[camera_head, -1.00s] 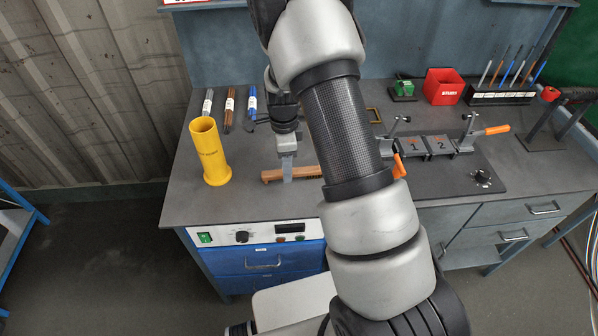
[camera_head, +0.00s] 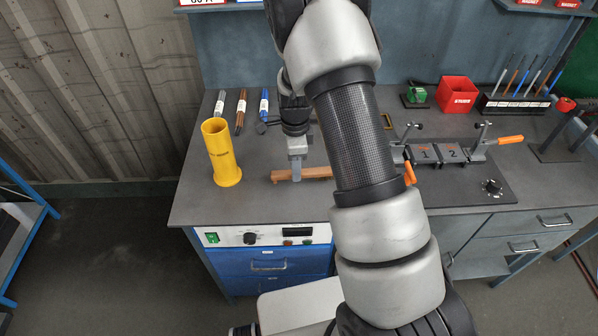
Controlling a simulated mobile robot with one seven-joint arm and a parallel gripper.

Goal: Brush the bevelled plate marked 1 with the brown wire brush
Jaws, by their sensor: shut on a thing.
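The wire brush (camera_head: 316,172) has a long brown handle and lies level over the left-middle of the bench top. My gripper (camera_head: 296,170) is shut on it near its left end. My arm hides the brush's right end, and I cannot tell whether the brush touches the bench. The bevelled plate marked 1 (camera_head: 424,153) is grey and sits in a clamping fixture on the right, beside the plate marked 2 (camera_head: 452,152). My gripper is well to the left of the plates, and my arm crosses the space between.
A yellow cylinder (camera_head: 221,157) stands left of my gripper. Grey, brown and blue tools (camera_head: 241,112) lie behind it. The fixture has upright clamps and an orange handle (camera_head: 510,140). A red bin (camera_head: 457,95) and a tool rack (camera_head: 514,104) stand at the back right.

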